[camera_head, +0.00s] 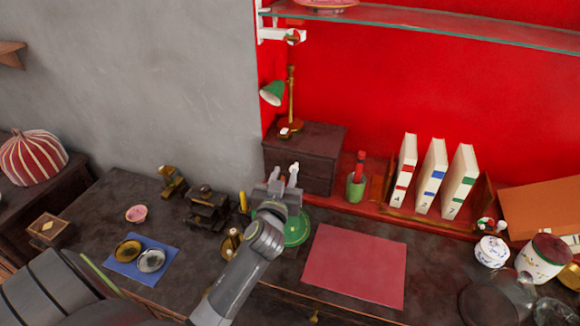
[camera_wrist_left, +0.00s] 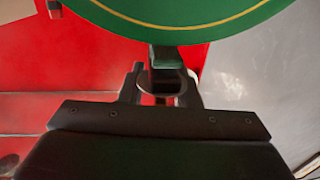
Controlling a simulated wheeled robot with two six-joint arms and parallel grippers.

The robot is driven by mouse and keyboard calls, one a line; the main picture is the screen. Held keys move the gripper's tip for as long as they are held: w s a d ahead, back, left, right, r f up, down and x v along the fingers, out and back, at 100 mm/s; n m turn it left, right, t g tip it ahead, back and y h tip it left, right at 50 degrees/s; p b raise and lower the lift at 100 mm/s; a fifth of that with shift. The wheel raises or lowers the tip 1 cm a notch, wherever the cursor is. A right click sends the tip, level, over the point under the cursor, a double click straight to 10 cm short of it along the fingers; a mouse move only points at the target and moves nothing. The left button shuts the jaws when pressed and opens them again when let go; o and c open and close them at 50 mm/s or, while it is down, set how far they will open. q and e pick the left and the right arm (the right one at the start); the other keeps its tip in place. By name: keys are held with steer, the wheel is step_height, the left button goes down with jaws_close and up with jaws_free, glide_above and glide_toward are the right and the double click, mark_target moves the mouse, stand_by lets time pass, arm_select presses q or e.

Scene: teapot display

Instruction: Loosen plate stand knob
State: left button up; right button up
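A green round plate (camera_head: 297,228) shows on the dark table behind my left wrist, partly hidden by it. In the left wrist view a green disc with a yellow ring (camera_wrist_left: 190,12) fills the top. A small dark green block (camera_wrist_left: 166,57) juts from its edge toward the gap between my fingers; I cannot tell whether it is the stand's knob. My left gripper (camera_head: 284,172) is open, its pale fingertips apart, in front of the dark drawer box. In its own view the left gripper (camera_wrist_left: 162,85) has the block in line with its gap; contact is unclear. My right gripper is not in view.
The dark drawer box (camera_head: 310,152) carries a lamp (camera_head: 290,100). A red mat (camera_head: 355,265) lies bare. Small dark and brass objects (camera_head: 207,207) crowd the left side.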

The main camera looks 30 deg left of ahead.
arm_select(q)
steer(key=shift+s+r, duration=0.15)
jaws_close()
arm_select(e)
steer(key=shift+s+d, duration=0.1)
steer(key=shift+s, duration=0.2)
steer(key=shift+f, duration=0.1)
arm_select(q)
steer(key=shift+f+n+y+b, duration=0.2)
steer(key=shift+n+y+b, duration=0.1)
steer(key=shift+b, duration=0.35)
steer(key=n+g+y+b, duration=0.2)
steer(key=y+b, duration=0.1)
steer(key=b, duration=0.1)
steer(key=n+g+y+b, duration=0.2)
steer(key=b, duration=0.2)
steer(key=shift+s+a+f+y, duration=0.1)
steer(key=shift+a+y, duration=0.1)
steer(key=shift+y, duration=0.2)
steer(key=shift+s+a+r+n+g+y+b, duration=0.1)
steer(key=shift+r+n+g+y+b, duration=0.05)
steer(key=shift+n+g+y+b, duration=0.45)
steer(key=shift+s+a+r+n+g+y+b, duration=0.1)
steer(key=shift+n+g+y+b, duration=0.35)
steer(key=shift+g+b, duration=0.2)
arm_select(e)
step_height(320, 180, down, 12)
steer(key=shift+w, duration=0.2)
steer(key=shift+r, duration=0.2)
